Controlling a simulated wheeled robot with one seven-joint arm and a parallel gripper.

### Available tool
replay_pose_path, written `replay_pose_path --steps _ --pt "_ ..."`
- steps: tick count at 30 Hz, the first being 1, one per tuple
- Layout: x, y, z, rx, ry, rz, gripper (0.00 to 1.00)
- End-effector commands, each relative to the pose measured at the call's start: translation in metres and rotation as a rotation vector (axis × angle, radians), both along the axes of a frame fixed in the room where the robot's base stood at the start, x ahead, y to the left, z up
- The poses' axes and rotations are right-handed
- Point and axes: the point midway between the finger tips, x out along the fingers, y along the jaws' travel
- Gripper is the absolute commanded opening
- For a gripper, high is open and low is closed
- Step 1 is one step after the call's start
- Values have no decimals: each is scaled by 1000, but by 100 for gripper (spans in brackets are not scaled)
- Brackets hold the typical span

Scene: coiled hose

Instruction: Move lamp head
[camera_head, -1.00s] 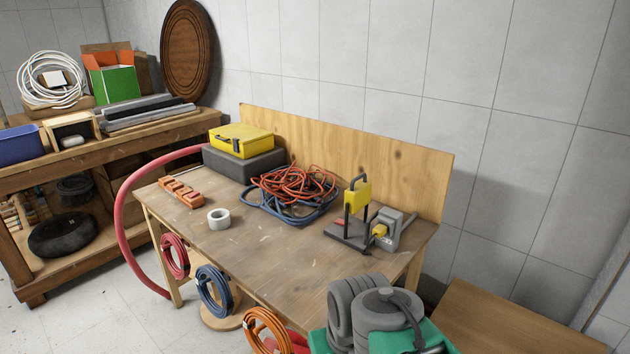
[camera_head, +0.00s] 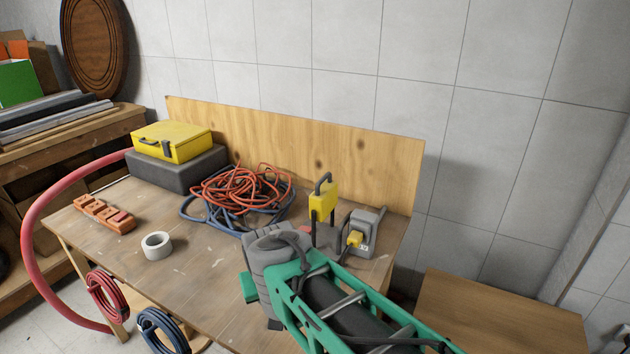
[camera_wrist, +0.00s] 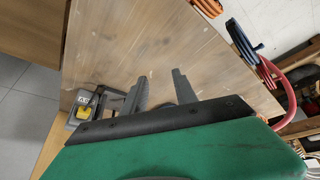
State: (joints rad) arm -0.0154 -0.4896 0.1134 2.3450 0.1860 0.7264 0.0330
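The yellow lamp head (camera_head: 323,200) with a dark handle on top stands upright on dark posts at the back right of the table (camera_head: 200,285) in the head view. My gripper (camera_wrist: 160,75) shows two dark fingers, apart and empty, over the bare tabletop. It is in front of the lamp, not touching it. I cannot make out the lamp head in the wrist view.
Tangled red and blue cables (camera_head: 240,195) lie left of the lamp. A plywood board (camera_head: 300,150) stands behind. A low wooden surface (camera_head: 500,312) is at right.

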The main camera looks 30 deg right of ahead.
Motion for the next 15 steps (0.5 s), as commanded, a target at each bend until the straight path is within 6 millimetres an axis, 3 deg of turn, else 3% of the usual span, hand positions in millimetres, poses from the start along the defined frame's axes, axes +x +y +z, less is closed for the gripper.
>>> replay_pose_path --steps 1,3,6,9,15 --pt "41 -29 -19 -54 -84 -100 34" --pt "103 -84 -15 -177 -260 -271 34" --pt "165 -157 6 -402 -512 -465 34" --pt "190 -194 36 -598 -695 -563 34" --pt "199 -210 68 -768 -833 -611 34"
